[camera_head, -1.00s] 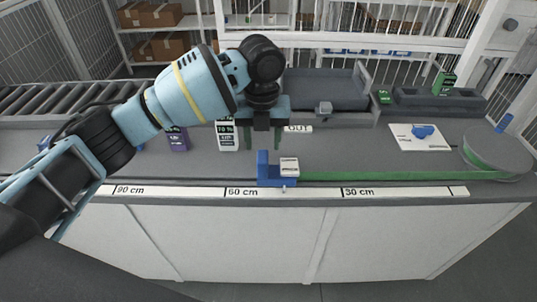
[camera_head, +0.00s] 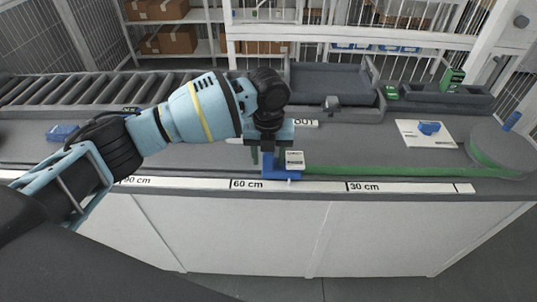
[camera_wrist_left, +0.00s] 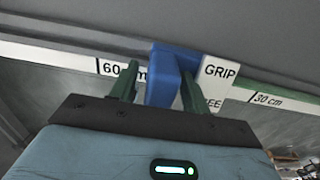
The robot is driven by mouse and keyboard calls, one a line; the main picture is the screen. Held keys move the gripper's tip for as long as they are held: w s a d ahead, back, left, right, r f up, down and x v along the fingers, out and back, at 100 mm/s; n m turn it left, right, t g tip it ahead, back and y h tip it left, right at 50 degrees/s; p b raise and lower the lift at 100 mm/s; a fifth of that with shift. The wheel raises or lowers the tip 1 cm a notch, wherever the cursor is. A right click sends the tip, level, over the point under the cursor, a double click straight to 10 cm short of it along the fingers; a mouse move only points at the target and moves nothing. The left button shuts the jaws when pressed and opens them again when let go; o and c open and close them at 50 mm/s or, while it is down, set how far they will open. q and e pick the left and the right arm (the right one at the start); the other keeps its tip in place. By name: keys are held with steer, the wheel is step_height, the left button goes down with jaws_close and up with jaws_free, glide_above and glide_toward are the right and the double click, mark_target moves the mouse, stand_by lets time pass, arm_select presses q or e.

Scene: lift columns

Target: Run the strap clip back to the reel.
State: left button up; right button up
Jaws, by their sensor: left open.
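The strap clip (camera_head: 283,175) is a blue piece with a white label, at the front edge of the bench just right of the 60 cm mark. The green strap (camera_head: 400,172) runs from it rightward to the round grey reel (camera_head: 503,150). My left gripper (camera_head: 267,158) is lowered at the clip, its green fingers open. In the left wrist view the clip's blue upright (camera_wrist_left: 163,76) stands between the open fingers (camera_wrist_left: 158,88). The label beside it reads "GRIP" and, partly hidden by the right finger, "FREE". My right gripper is not in view.
A white scale strip (camera_head: 300,186) runs along the bench front. Behind are a grey tray (camera_head: 335,95), a white card (camera_head: 426,139) with a blue piece, a dark holder (camera_head: 440,97) with a green box, and rollers (camera_head: 60,88) at left. The bench along the strap looks clear.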

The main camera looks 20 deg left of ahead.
arm_select(q)
jaws_close()
stand_by(0.3)
